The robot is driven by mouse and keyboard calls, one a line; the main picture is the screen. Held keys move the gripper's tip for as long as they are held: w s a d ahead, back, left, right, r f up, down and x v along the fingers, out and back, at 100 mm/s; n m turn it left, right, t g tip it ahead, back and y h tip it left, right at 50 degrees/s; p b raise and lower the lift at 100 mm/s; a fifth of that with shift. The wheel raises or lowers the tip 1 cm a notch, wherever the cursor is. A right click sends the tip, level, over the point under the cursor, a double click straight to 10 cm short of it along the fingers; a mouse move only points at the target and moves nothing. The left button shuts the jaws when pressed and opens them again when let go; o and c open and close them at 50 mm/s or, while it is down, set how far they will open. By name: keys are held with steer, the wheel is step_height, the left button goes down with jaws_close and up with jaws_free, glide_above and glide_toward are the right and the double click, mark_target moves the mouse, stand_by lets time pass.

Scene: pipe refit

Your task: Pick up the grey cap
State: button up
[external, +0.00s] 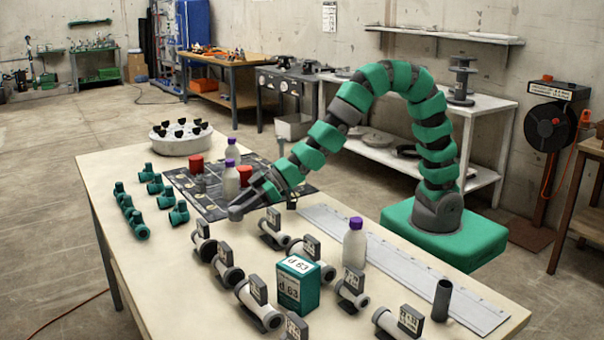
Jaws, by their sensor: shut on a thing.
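My gripper (243,205) hangs low over the front edge of the dark mat, at the end of my green and grey arm. It is shut on a small grey piece at its tip, which looks like the grey cap (236,213). The jaws hide part of the cap. I cannot tell whether the cap touches the mat or the table below it.
A dark mat (187,184) holds red caps (196,164) and purple-capped bottles (231,181). Green fittings (180,213) stand left.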

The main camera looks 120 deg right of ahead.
steer(key=s, duration=0.3)
steer(key=s+a+r, duration=0.1)
steer(key=s, duration=0.2)
steer(key=s+a, duration=0.1)
steer(key=s, duration=0.2)
steer(key=shift+a+r, duration=0.2)
steer(key=shift+r, duration=0.05)
steer(key=s+b, duration=0.1)
steer(key=b, duration=0.1)
steer(key=s+a+b, duration=0.1)
steer(key=s+b, duration=0.1)
steer(key=b, duration=0.1)
steer(key=shift+s+r, duration=0.1)
steer(key=shift+s, duration=0.2)
steer(key=shift+s+a+r+b, duration=0.2)
steer(key=shift+s+b, duration=0.5)
steer(key=shift+s+a+r+b, duration=0.15)
steer(key=shift+s+a+b, duration=0.05)
steer(key=shift+s+b, duration=0.5)
